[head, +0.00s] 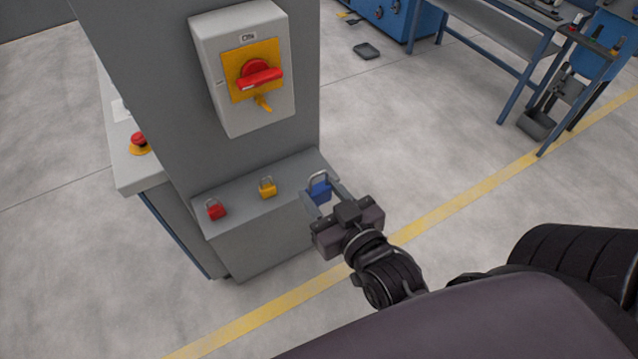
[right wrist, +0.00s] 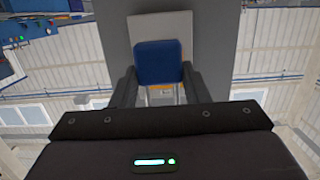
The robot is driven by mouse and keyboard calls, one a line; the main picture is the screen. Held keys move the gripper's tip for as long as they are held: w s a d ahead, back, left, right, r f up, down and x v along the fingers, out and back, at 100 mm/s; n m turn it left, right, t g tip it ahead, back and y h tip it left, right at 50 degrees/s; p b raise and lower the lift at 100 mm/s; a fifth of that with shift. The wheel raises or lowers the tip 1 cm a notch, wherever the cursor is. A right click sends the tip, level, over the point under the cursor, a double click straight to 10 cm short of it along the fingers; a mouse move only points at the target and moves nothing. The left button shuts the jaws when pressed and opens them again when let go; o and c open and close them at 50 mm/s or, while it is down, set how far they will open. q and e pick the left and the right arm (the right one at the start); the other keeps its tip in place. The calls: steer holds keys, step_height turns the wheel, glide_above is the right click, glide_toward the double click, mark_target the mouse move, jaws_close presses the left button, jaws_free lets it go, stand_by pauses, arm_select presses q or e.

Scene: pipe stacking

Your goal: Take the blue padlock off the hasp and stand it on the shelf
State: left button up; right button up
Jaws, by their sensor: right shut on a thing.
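The blue padlock (head: 319,189) is at the right end of the grey shelf (head: 240,204), its shackle upward. My right gripper (head: 322,197) is shut on the blue padlock, with one finger on each side of its body. In the right wrist view the blue padlock (right wrist: 158,62) sits between the two fingers. Whether its base touches the shelf is hard to tell. The hasp (head: 264,104) appears as a yellow tab under the red rotary switch (head: 258,77) on the grey box, with no padlock on it. My left gripper is out of view.
A red padlock (head: 216,209) and a yellow padlock (head: 267,187) stand on the shelf to the left of the blue one. A red emergency button (head: 139,142) is on the cabinet at left. Open floor lies right of the shelf.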

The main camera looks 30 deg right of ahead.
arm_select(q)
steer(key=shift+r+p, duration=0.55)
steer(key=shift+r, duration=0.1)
arm_select(e)
steer(key=shift+s, duration=1.3)
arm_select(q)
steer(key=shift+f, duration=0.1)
arm_select(e)
steer(key=shift+w+f, duration=0.1)
